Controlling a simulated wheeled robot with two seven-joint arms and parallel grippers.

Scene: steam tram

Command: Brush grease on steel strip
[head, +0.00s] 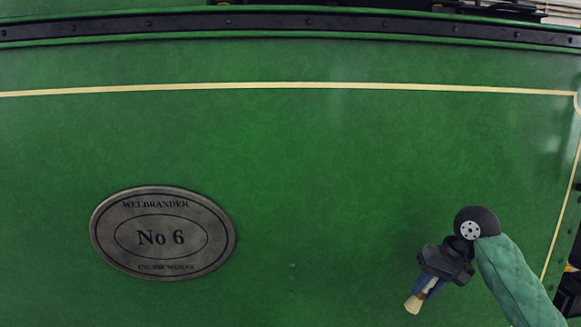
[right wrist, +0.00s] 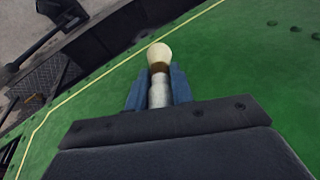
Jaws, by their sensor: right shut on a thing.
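My right gripper (head: 428,284) is at the lower right of the head view, in front of the green tram side. Its blue fingers are shut on a brush (head: 413,303) with pale bristles, which point down and to the left. In the right wrist view the brush (right wrist: 159,58) stands out between the two blue fingers (right wrist: 159,90), with a brownish band and a silvery part below the bristles. The bristles look clear of any surface, though the distance to the green panel is hard to tell. A dark strip with rivets (head: 300,24) runs along the top of the tram side; I cannot tell whether it is the steel strip. My left gripper is out of view.
The green panel (head: 300,170) fills most of the head view, with a cream line (head: 300,86) near its top. An oval plate marked No 6 (head: 163,261) is fixed at the lower left. Dark parts and a grating (right wrist: 38,80) lie beyond the panel's edge in the right wrist view.

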